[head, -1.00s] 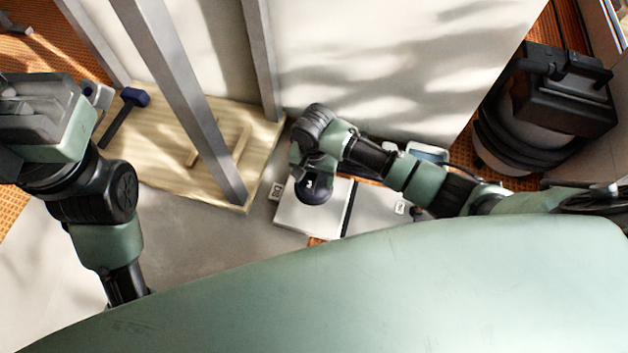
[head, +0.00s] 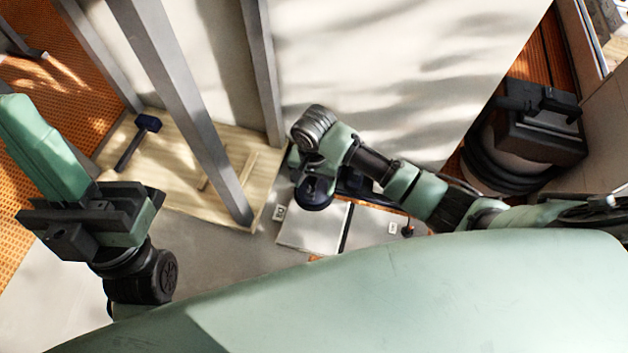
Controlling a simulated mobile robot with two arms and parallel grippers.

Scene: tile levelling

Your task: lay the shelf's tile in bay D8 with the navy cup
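My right gripper (head: 313,190) hangs low over the paving just left of centre. A round navy part, possibly the navy cup, shows at its end, but the fingers are hidden and I cannot tell whether they grip it. Below it lies a pale grey tile (head: 312,228). A dark seam divides it from a second grey tile (head: 375,228). Small white labels (head: 279,213) sit beside and on the tiles, too small to read. I cannot identify the shelf's tile or bay D8.
A wooden board (head: 170,175) carries a navy-headed mallet (head: 147,123) and thin wooden strips. A black-topped bucket-like machine (head: 540,135) stands at the right. A large pale panel (head: 390,60) fills the upper middle.

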